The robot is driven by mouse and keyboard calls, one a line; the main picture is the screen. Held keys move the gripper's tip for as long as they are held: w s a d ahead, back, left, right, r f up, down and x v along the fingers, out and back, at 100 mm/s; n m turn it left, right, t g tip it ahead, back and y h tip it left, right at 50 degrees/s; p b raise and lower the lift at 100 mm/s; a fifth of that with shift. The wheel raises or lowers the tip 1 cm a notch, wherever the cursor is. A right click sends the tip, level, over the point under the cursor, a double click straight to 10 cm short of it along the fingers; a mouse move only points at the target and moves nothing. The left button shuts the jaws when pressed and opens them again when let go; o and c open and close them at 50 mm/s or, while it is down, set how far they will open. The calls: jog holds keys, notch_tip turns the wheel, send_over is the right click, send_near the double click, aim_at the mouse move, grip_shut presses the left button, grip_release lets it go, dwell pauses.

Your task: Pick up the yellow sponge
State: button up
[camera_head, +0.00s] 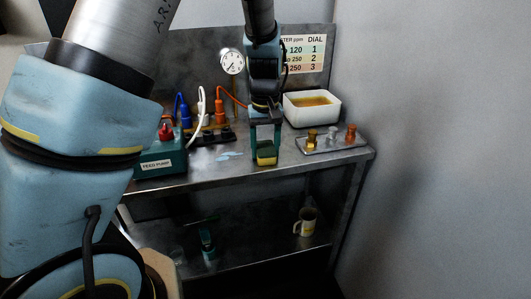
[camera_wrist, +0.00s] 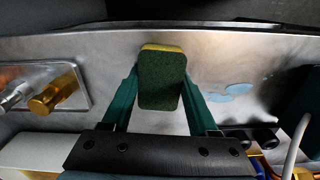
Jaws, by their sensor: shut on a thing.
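The yellow sponge (camera_head: 266,154) has a dark green scouring side and sits between the fingertips of my gripper (camera_head: 265,148), over the front part of the metal bench. In the wrist view the sponge (camera_wrist: 161,78) shows its green face, with a yellow edge at the top. My gripper (camera_wrist: 161,85) has its teal fingers on both sides of the sponge and is shut on it. I cannot tell whether the sponge's underside touches the bench top.
A feed pump (camera_head: 160,154) stands left, beside coloured plugs and cables. A white tub (camera_head: 312,118) of amber liquid is behind right. A tray (camera_head: 331,151) holds three metal fittings. Blue wet patches (camera_head: 228,156) lie left of the sponge. A mug (camera_head: 305,222) stands on the lower shelf.

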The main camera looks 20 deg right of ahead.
aim_at(265, 147)
jog(key=shift+r+b, duration=0.65)
jog(key=shift+r, duration=4.35)
